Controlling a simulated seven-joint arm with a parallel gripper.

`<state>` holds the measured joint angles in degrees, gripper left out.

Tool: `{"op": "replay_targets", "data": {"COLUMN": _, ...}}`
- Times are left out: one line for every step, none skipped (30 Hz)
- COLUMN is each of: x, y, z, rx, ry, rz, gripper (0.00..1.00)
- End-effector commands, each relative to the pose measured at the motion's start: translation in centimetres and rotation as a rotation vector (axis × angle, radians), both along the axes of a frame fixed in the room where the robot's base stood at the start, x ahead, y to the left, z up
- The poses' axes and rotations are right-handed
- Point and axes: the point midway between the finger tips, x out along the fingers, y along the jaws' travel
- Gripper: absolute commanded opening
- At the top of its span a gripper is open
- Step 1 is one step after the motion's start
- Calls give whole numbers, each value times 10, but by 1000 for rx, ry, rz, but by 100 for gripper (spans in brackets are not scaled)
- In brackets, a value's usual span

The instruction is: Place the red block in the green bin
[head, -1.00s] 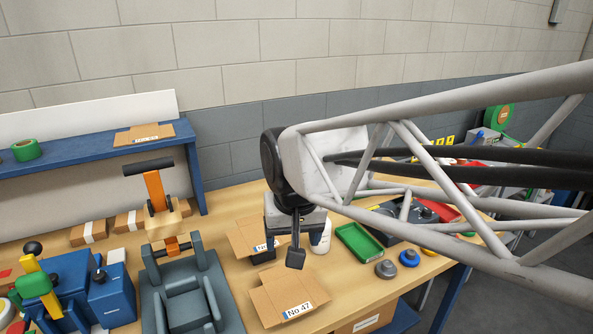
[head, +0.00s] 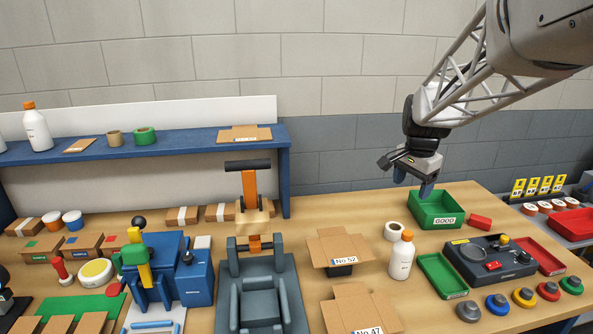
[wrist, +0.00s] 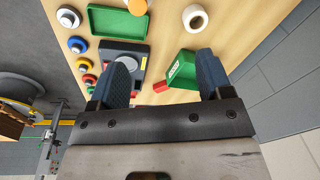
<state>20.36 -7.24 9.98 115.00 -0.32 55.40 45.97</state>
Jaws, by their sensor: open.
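The red block (head: 480,221) lies on the wooden bench just right of the green bin (head: 434,220). The bin has a white "GOOD" label on its front; only part of its inside shows. My gripper (head: 413,187) is open and empty, above the bin's left back side, with its fingers pointing down. In the wrist view the green bin (wrist: 186,64) shows between my two fingers (wrist: 165,68).
A white tape roll (head: 394,231) and a white bottle (head: 401,256) stand left of the bin. A dark control box (head: 490,258) sits in front of the block, between a green tray (head: 436,272) and a red tray (head: 551,263). Coloured buttons line the front edge.

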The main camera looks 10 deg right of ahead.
Motion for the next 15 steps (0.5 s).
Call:
{"op": "replay_targets", "data": {"x": 10, "y": -14, "z": -5, "rx": 6, "ry": 5, "rz": -42, "gripper": 72}}
{"op": "replay_targets", "data": {"x": 15, "y": -22, "z": -6, "rx": 8, "ry": 7, "rz": -68, "gripper": 72}}
{"op": "replay_targets", "data": {"x": 22, "y": -32, "z": -10, "rx": 13, "ry": 10, "rz": -104, "gripper": 72}}
{"op": "replay_targets", "data": {"x": 27, "y": -40, "z": -11, "rx": 15, "ry": 10, "rz": -130, "gripper": 72}}
{"op": "replay_targets", "data": {"x": 32, "y": -48, "z": -14, "rx": 18, "ry": 13, "rz": -156, "gripper": 72}}
{"op": "replay_targets", "data": {"x": 39, "y": -59, "z": -17, "rx": 21, "ry": 13, "rz": -192, "gripper": 72}}
{"op": "replay_targets", "data": {"x": 44, "y": -67, "z": -19, "rx": 25, "ry": 15, "rz": -219, "gripper": 72}}
{"op": "replay_targets", "data": {"x": 48, "y": -75, "z": -22, "rx": 28, "ry": 17, "rz": -244, "gripper": 72}}
{"op": "replay_targets", "data": {"x": 54, "y": -86, "z": -26, "rx": 31, "ry": 19, "rz": -279, "gripper": 72}}
{"op": "replay_targets", "data": {"x": 58, "y": -95, "z": -29, "rx": 34, "ry": 21, "rz": -306, "gripper": 72}}
{"op": "replay_targets", "data": {"x": 63, "y": -103, "z": -31, "rx": 36, "ry": 21, "rz": -332, "gripper": 72}}
{"op": "replay_targets", "data": {"x": 68, "y": -114, "z": -37, "rx": 40, "ry": 25, "rz": -367, "gripper": 72}}
{"op": "replay_targets", "data": {"x": 72, "y": -123, "z": -39, "rx": 43, "ry": 26, "rz": -394, "gripper": 72}}
{"op": "replay_targets", "data": {"x": 76, "y": -132, "z": -43, "rx": 45, "ry": 28, "rz": -420, "gripper": 72}}
{"op": "replay_targets", "data": {"x": 81, "y": -143, "z": -48, "rx": 49, "ry": 31, "rz": -456, "gripper": 72}}
